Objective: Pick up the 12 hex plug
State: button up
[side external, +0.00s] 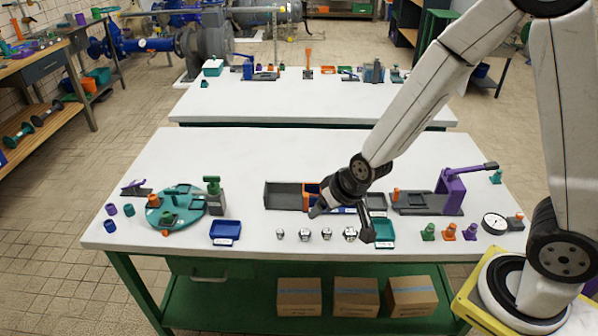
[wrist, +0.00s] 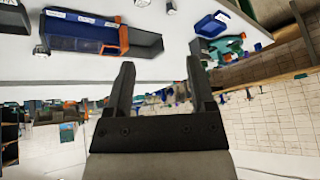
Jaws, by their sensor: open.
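Several small silver plugs stand in a row near the table's front edge in the side view: one at the left end (side external: 280,233), two in the middle (side external: 304,234) (side external: 326,233) and one at the right end (side external: 350,233). I cannot tell which is the 12 hex plug; any size marks are too small to read. My gripper (side external: 342,225) is open above the right part of the row. The wrist view shows my gripper (wrist: 159,72) with nothing between its fingers. Silver plugs also show in the wrist view, one near the top edge (wrist: 172,6) and one at left (wrist: 40,51).
A long grey tray (side external: 283,194) with an orange divider lies behind the row, partly hidden by my gripper. A teal tray (side external: 383,236) is to the right, a blue tray (side external: 225,229) to the left. A purple-handled fixture (side external: 455,190) and gauge (side external: 494,222) stand farther right.

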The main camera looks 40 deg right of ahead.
jog(key=w+a+f+m+t+h, duration=0.1)
jog(key=w+a+f+t, duration=0.25)
jog(key=w+f, duration=0.2)
jog(key=m+t+h, duration=0.1)
jog(key=t+h, duration=0.3)
send_near(280, 232)
jog(key=shift+x, duration=1.25)
jog(key=shift+w, duration=0.15)
jog(key=shift+x, duration=1.2)
jog(key=shift+w+d, duration=0.1)
jog(key=shift+g, duration=0.25)
jog(key=shift+x, duration=2.45)
grip_shut()
